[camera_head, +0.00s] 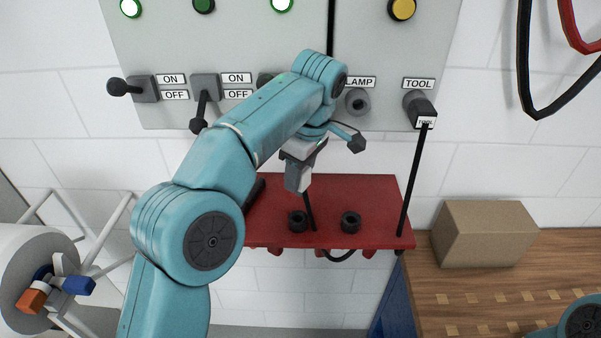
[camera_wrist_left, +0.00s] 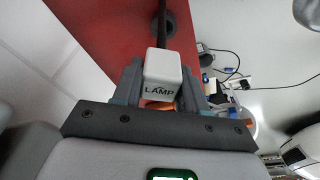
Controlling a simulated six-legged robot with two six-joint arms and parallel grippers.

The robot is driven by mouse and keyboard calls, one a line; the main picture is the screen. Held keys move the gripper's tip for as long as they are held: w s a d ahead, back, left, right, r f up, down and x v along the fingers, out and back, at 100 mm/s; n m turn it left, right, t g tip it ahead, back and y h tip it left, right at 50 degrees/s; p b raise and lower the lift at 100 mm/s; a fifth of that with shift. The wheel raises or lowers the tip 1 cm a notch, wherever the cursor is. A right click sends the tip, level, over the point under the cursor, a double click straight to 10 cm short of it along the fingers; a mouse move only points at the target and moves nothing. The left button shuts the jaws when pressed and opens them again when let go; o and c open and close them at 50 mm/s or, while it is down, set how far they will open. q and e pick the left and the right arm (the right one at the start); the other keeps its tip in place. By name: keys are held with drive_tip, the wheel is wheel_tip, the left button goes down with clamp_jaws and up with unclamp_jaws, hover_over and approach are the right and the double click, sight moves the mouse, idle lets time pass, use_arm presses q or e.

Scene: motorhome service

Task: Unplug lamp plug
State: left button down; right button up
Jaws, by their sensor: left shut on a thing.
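My left gripper (camera_head: 298,180) points down just above the red shelf (camera_head: 375,190), below the grey panel (camera_head: 240,40). In the left wrist view it is shut on the white lamp plug (camera_wrist_left: 163,65), marked LAMP, with a dark cable running up from it. In the head view the plug is mostly hidden by the gripper; a black cable shows below it. The round LAMP socket (camera_head: 358,102) on the panel is empty, and the plug is clear of it. My right gripper is out of view.
The black TOOL plug (camera_head: 420,108) sits in its socket, its cable running down to the shelf's right end. Two black round holders (camera_head: 298,221) (camera_head: 351,222) stand on the shelf. Switch levers (camera_head: 203,100) are at left. A cardboard box (camera_head: 485,233) rests on the wooden bench at right.

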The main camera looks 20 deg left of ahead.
sight(298, 195)
use_arm(q)
drive_tip(key=shift+s+a, duration=0.2)
drive_tip(key=shift+a, duration=0.25)
drive_tip(key=shift+w+d, duration=0.15)
drive_tip(key=shift+d, duration=0.3)
drive_tip(key=shift+s+a+f+b, duration=0.1)
drive_tip(key=shift+a+f+b, duration=0.1)
drive_tip(key=shift+f+b, duration=0.25)
drive_tip(key=shift+s+a+f+b, duration=0.1)
drive_tip(key=shift+a+f+b, duration=0.1)
drive_tip(key=shift+f+b, duration=0.2)
drive_tip(key=f+b, duration=0.2)
drive_tip(key=shift+w+d+f, duration=0.15)
drive_tip(key=shift+d+f, duration=0.2)
drive_tip(key=shift+f, duration=0.05)
drive_tip(key=shift+a+f+b, duration=0.1)
drive_tip(key=shift+f+b, duration=0.2)
drive_tip(key=shift+f, duration=0.1)
drive_tip(key=shift+a+f, duration=0.15)
drive_tip(key=shift+f, duration=0.05)
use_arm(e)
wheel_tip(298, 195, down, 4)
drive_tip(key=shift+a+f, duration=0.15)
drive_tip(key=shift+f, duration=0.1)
use_arm(q)
drive_tip(key=shift+d, duration=0.2)
drive_tip(key=shift+a, duration=0.15)
